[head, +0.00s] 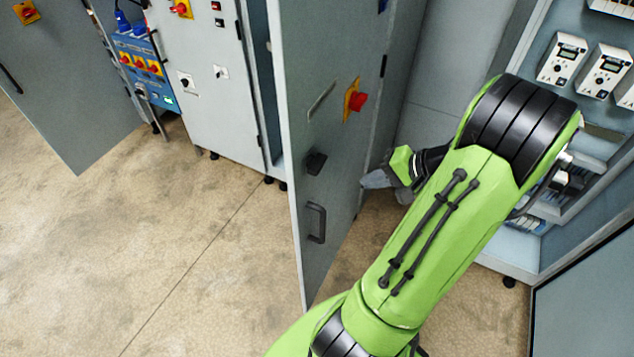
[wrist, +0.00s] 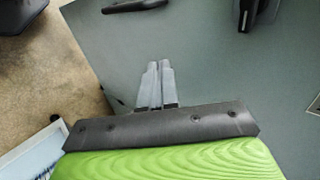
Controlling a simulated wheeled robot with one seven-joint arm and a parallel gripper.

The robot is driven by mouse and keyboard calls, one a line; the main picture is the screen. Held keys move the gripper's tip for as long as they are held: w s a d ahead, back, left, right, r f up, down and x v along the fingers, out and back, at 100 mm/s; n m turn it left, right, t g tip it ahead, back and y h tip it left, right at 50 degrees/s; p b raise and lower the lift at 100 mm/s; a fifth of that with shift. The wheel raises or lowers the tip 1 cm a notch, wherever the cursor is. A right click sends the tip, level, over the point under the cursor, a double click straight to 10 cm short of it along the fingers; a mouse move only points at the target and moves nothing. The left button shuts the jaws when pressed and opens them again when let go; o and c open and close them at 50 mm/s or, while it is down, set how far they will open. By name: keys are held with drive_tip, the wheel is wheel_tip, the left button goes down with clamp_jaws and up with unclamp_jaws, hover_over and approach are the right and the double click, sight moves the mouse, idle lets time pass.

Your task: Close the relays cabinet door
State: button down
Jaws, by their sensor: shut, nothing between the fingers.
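A tall grey cabinet door (head: 335,120) stands open in the middle of the head view, with a red knob on a yellow plate, a black latch (head: 316,162) and a black handle (head: 316,222). I cannot read a label naming it. My gripper (head: 366,181) is shut and empty, close to the right part of this door. In the wrist view, my closed fingers (wrist: 155,85) lie over a grey panel (wrist: 220,65), with the handle (wrist: 134,5) and latch (wrist: 252,10) at the top. I cannot tell whether the fingertips touch the panel.
An open cabinet with white meter boxes (head: 600,70) stands at the right, behind my green arm. Another grey cabinet (head: 200,70) and a blue socket box (head: 147,68) are at the upper left. Another door (head: 65,80) stands far left. The beige floor (head: 180,250) at left is clear.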

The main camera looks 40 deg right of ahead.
drive_tip(key=x, duration=0.3)
drive_tip(key=w+r+b+x, duration=0.1)
drive_tip(key=x, duration=0.7)
drive_tip(key=shift+w+a+r, duration=0.2)
drive_tip(key=shift+a+r, duration=0.05)
drive_tip(key=shift+a, duration=0.05)
drive_tip(key=shift+w+a, duration=0.15)
drive_tip(key=shift+w, duration=0.25)
